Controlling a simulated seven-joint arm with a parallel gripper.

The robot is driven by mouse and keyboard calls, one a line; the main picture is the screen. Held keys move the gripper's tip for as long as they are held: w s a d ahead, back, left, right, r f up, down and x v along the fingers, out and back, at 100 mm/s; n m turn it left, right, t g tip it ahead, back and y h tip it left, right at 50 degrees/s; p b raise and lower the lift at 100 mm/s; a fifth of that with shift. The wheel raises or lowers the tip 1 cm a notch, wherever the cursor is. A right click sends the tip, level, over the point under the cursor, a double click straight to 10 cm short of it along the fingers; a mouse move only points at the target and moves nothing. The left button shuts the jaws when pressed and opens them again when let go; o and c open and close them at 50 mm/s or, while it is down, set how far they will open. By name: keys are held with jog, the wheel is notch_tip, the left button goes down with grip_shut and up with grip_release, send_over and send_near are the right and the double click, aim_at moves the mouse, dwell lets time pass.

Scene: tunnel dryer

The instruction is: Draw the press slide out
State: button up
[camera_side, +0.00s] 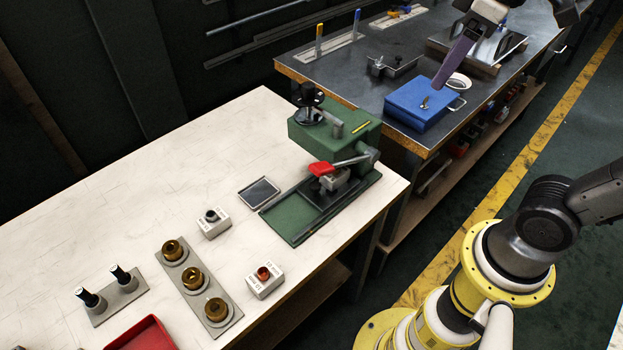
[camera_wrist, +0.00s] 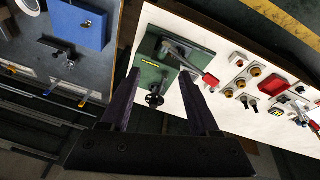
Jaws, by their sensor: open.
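The green press (camera_side: 325,135) stands at the back right of the white table, with a red-handled lever (camera_side: 321,168) on its front. Its low green bed (camera_side: 292,217) lies before it, with a dark slide-like part (camera_side: 318,193) under the lever; I cannot tell how far out that part sits. The press also shows in the wrist view (camera_wrist: 160,78), between and beyond my fingers, with the red handle (camera_wrist: 211,80) to the right. My gripper (camera_side: 442,82) is open and empty, high above the dark bench by the blue box, well away from the press.
The blue box (camera_side: 420,106) with a metal handle sits on the dark bench (camera_side: 366,72). On the white table (camera_side: 120,215) are a small dark tray (camera_side: 259,193), white blocks, a plate of brass cups (camera_side: 193,279) and a red tray (camera_side: 142,336). The table's left back is clear.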

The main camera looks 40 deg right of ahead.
jog(key=w+a+n+g, duration=0.2)
jog(key=w+a, duration=0.1)
jog(key=w, duration=0.5)
jog(key=n+g+h, duration=0.2)
jog(key=n+g, duration=0.1)
send_over(313, 185)
jog(key=w, duration=0.4)
notch_tip(313, 185, down, 11)
jog(key=a+f+g, duration=0.2)
jog(key=a+f, duration=0.2)
jog(key=f, duration=0.4)
jog(key=shift+n+h, duration=0.4)
jog(key=x, duration=1.3)
jog(key=shift+w+d+f, duration=0.1)
jog(key=shift+w+f, duration=0.1)
jog(key=shift+c, duration=0.4)
grip_shut()
